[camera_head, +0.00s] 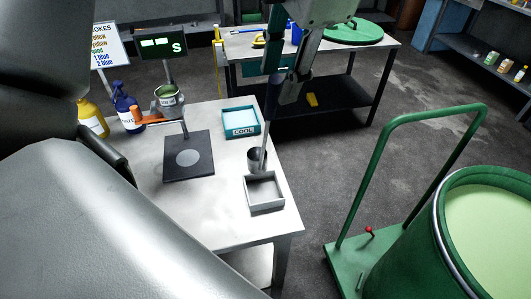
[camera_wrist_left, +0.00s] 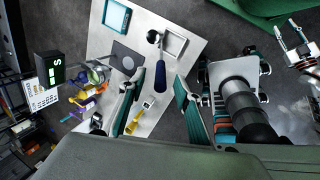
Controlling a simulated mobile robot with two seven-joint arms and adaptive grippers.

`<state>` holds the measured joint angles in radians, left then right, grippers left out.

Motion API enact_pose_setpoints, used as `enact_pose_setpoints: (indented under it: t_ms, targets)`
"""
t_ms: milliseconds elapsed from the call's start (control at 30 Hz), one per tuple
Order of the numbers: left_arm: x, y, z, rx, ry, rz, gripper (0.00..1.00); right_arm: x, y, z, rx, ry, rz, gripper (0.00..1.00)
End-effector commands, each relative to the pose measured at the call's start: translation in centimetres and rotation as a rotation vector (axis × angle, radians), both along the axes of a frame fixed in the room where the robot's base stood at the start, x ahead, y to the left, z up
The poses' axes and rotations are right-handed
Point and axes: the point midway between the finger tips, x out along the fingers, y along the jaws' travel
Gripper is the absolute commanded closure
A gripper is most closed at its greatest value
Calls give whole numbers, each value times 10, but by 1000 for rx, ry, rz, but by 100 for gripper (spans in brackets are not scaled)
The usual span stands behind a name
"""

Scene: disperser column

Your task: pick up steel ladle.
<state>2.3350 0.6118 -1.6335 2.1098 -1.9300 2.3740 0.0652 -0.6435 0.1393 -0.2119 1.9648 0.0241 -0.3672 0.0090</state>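The steel ladle (camera_head: 264,140) stands upright, slightly tilted, in a small dark metal cup (camera_head: 257,157) on the white table. Its handle is dark blue, and its bowl is hidden in the cup in the head view. My left gripper (camera_head: 287,92) is above the table's right edge, close to the handle. In the left wrist view the ladle handle (camera_wrist_left: 160,76) lies between the two spread fingers of my left gripper (camera_wrist_left: 156,84), with a gap on both sides. My right gripper (camera_wrist_left: 291,36) is at the right edge of that view, apparently open and empty, away from the table.
A grey tray (camera_head: 264,203) sits in front of the cup, and a blue COOL tray (camera_head: 240,130) behind it. A black plate (camera_head: 188,165), bottles (camera_head: 125,105) and a can (camera_head: 168,97) stand left. A green cart (camera_head: 345,270) with a drum (camera_head: 470,225) is right.

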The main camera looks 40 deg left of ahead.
Motion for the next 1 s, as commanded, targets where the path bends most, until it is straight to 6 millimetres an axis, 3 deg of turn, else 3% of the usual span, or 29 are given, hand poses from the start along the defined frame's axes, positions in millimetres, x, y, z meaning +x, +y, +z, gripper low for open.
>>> enact_pose_setpoints:
  t_ms: [233,533,867,1000]
  targets:
    - [4,8,-25,0,4,-1,67,-9,0,-11,-2,21,1,71]
    - [9,18,-63,0,6,-1,67,-6,0,-7,-2,15,1,71]
    - [11,21,-71,-1,2,-1,67,-2,1,-1,1,3,1,71]
    - [10,20,-71,-1,2,-1,98,-2,1,-1,1,3,1,71]
